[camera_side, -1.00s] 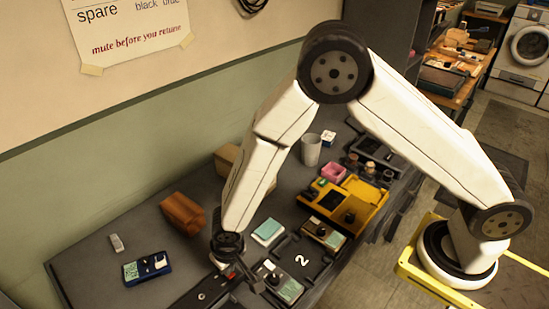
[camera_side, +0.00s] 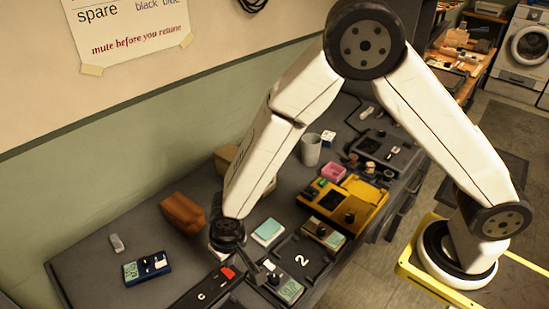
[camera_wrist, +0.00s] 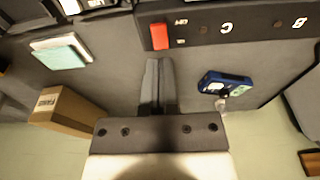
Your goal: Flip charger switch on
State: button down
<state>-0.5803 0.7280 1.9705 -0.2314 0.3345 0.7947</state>
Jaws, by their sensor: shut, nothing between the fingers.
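The red charger switch (camera_wrist: 159,36) sits near one end of a long dark panel (camera_wrist: 245,26) marked with letters. In the side view the red switch (camera_side: 228,272) shows on the same panel at the table's front. Small white labels lie beside it, too small to read surely, and I cannot tell which way it is tipped. My gripper (camera_wrist: 158,63) is shut and empty. In the wrist view its fingertips point at the switch, with a small gap between them in the picture.
A blue device (camera_wrist: 225,82) and a cardboard box (camera_wrist: 68,112) lie on either side of my gripper in the wrist view. In the side view a brown block (camera_side: 183,214), a teal-topped box (camera_side: 268,232) and a yellow tray (camera_side: 372,196) stand on the table.

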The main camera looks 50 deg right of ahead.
aim_at(224, 268)
notch_tip(224, 268, up, 10)
jog(key=s, duration=0.1)
jog(key=shift+s, duration=0.15)
dwell(0.4)
jog(key=shift+f, duration=0.1)
jog(key=shift+w, duration=0.7)
jog(key=shift+f, duration=0.1)
jog(key=shift+w+f, duration=0.35)
jog(key=shift+f, duration=1.9)
jog(key=shift+w+f, duration=0.3)
jog(key=shift+f, duration=2)
jog(key=shift+w+f, duration=0.35)
jog(key=shift+f, duration=1.9)
